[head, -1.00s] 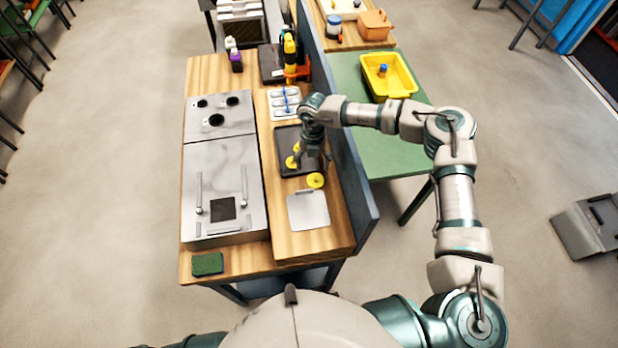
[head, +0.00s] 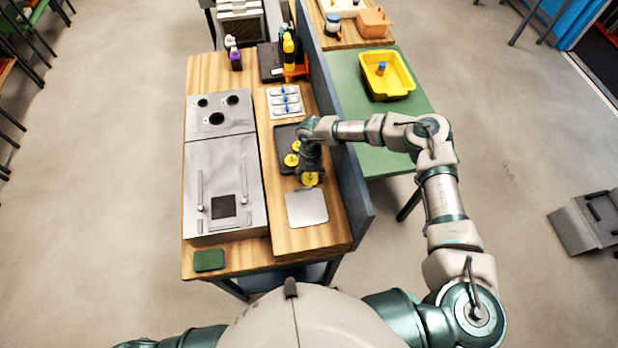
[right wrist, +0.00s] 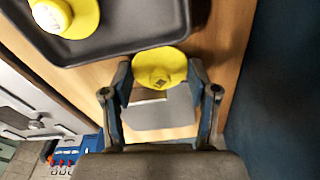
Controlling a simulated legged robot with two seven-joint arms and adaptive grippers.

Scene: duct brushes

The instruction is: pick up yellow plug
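A yellow plug (head: 310,180) stands on the wooden bench just outside the dark tray, partly hidden by my right gripper (head: 309,172). In the right wrist view the same round yellow plug (right wrist: 160,67) shows between the two fingers of my right gripper (right wrist: 160,82). The fingers are spread, one on each side of it, and look open; whether they touch it is hard to tell. Two more yellow plugs, one (head: 291,160) and another behind it (head: 296,146), are in the dark tray (head: 285,136). My left gripper is out of view.
A flat grey plate (head: 306,208) lies on the bench in front of the plug. A dark blue divider (head: 350,185) rises close on the right. A metal panel unit (head: 223,200) is on the left. A yellow bin (head: 387,75) stands on the green table beyond the divider.

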